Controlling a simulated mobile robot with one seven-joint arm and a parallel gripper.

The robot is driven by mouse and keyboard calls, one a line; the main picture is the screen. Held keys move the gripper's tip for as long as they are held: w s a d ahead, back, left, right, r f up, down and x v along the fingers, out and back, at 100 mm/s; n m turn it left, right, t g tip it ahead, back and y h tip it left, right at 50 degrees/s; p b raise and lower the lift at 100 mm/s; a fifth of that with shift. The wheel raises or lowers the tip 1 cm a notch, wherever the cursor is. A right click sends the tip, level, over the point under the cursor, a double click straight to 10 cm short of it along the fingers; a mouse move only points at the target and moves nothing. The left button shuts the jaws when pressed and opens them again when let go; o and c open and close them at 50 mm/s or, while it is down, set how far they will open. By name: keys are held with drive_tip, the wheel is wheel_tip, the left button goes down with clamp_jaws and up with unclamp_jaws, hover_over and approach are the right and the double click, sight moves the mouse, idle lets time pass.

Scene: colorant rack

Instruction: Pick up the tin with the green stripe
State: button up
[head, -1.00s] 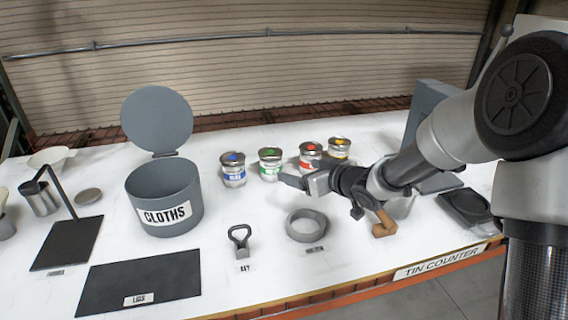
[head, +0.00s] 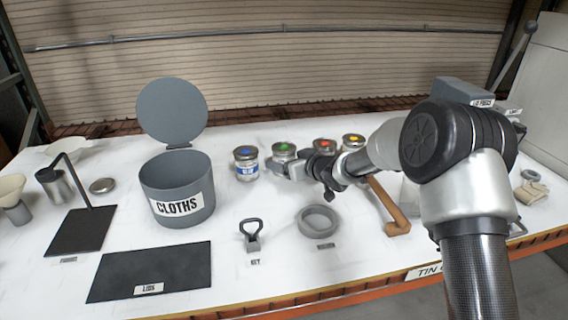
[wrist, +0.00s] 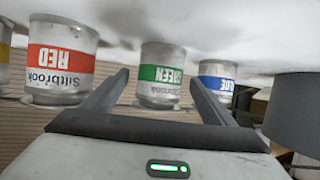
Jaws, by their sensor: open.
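The tin with the green stripe (wrist: 161,73) stands upright on the counter, shown upside down in the wrist view between my two open fingers, a little beyond their tips. In the head view the green tin (head: 284,151) is second from the left in the row, its lower part hidden by my gripper (head: 287,170). My gripper, also in the wrist view (wrist: 158,82), is open and empty. The red tin (wrist: 60,62) is to the left of the fingers in the wrist view, and the blue tin (wrist: 217,70) is to the right, partly behind a finger.
The yellow tin (head: 353,142) stands at the row's right end. The grey CLOTHS bin (head: 177,190) with its raised lid stands left of the blue tin.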

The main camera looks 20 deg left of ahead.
drive_tip(key=shift+x, duration=1.4)
drive_tip(key=c, duration=1.3)
drive_tip(key=shift+r, duration=0.2)
